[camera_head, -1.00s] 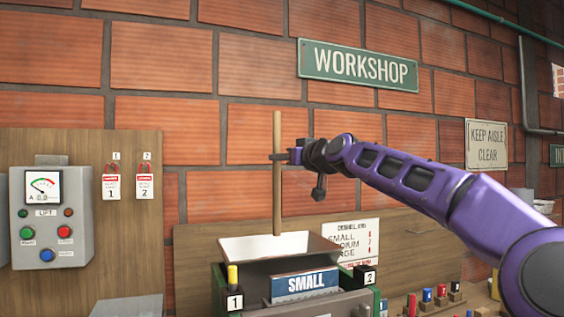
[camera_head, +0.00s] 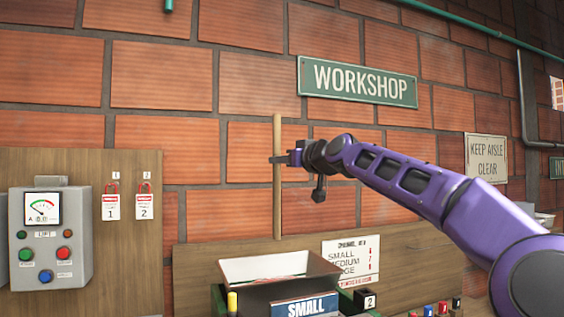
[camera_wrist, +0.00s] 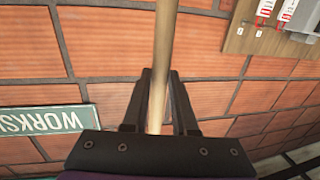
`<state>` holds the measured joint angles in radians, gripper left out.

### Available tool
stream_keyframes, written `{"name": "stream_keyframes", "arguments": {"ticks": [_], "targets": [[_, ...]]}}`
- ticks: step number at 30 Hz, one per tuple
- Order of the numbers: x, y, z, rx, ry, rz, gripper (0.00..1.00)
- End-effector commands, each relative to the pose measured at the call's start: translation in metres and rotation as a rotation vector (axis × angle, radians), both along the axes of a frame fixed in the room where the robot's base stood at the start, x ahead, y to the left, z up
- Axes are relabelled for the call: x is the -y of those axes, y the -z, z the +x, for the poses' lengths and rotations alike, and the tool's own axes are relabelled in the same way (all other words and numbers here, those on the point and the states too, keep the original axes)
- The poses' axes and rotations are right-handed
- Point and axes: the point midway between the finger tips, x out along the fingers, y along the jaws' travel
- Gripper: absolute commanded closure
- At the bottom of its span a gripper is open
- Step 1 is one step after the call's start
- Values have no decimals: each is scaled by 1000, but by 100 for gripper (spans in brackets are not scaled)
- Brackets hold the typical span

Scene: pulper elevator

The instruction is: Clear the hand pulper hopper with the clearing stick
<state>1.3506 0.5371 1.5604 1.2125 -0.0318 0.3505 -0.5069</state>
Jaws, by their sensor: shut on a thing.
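The clearing stick, a long pale wooden rod (camera_head: 277,205), stands upright in my gripper (camera_head: 279,159). My gripper is shut around its upper part; in the wrist view the stick (camera_wrist: 166,30) runs between the two dark fingers. The hand pulper's hopper (camera_head: 240,268) is a wide open tray with pale inner walls, below the gripper. The stick's lower end appears just above the hopper's back rim; its exact depth relative to the opening is hard to tell. A blue SMALL plate (camera_head: 305,307) is on the front. The hopper's bottom is hidden.
A grey lift control box (camera_head: 50,240) is on a wooden panel at left, with two red-and-white lockout tags (camera_head: 112,201) beside it. A white size notice (camera_head: 351,260) is behind the hopper at right. Small coloured items (camera_head: 443,308) stand at lower right.

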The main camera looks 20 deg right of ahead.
Motion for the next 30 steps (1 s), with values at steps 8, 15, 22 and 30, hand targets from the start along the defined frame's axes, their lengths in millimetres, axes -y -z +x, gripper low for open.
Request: {"name": "stream_keyframes", "arguments": {"ticks": [8,15,22,30], "targets": [[-1,4,-9,3,3,0,100],[-6,5,-32,4,3,-2,100],[-11,6,-55,4,3,-2,100],[-17,6,-85,3,4,-3,100]]}}
